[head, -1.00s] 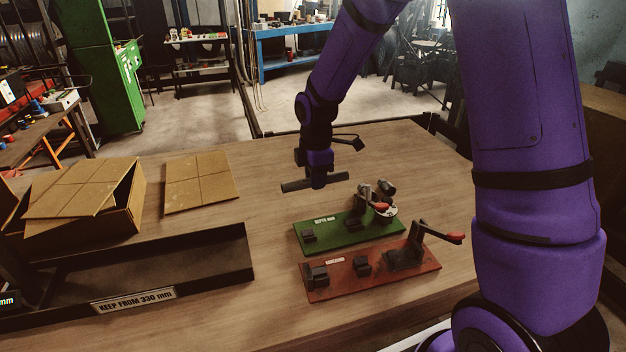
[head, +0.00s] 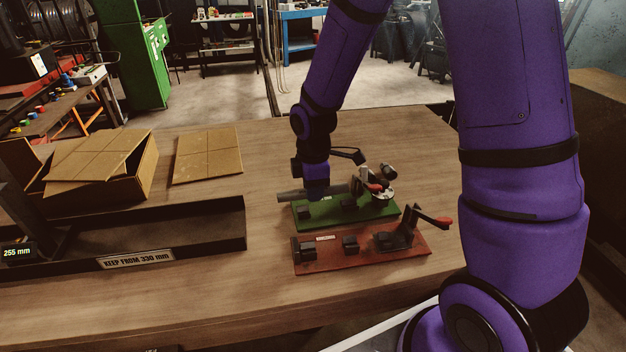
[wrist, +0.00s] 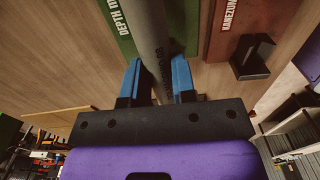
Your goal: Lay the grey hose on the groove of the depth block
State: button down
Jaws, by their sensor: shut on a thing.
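The grey hose (head: 288,196) is held level above the green board (head: 343,219), running left to right, roughly along the board. My gripper (head: 317,193) is shut on it; in the wrist view the blue fingertips (wrist: 157,82) press both sides of the hose (wrist: 150,28), which has print along it. The green board, labelled "DEPTH" in the wrist view (wrist: 117,28), carries a dark block (head: 304,212) at its left and another dark block (head: 348,203) near its middle. The hose appears above these blocks, but the exact gap cannot be told. My gripper hides part of the board.
A red board (head: 330,262) with dark blocks and a red-handled clamp (head: 400,236) lies in front. A round fixture (head: 380,192) stands at the green board's right end. A long black tray (head: 200,236), cardboard box (head: 140,178) and flat cardboard (head: 208,155) are left.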

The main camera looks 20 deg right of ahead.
aim_at(314, 214)
jog(key=shift+f, duration=1.8)
jog(key=shift+f, duration=0.3)
dwell(0.5)
jog(key=shift+s+f, duration=0.3)
jog(key=shift+f, duration=0.05)
dwell(0.7)
jog(key=c, duration=0.8)
grip_release()
jog(key=shift+d, duration=0.1)
jog(key=shift+c, duration=0.2)
jog(key=shift+w+r, duration=0.2)
jog(key=shift+r, duration=0.85)
jog(key=shift+w+r, duration=0.1)
jog(key=shift+r, duration=2.9)
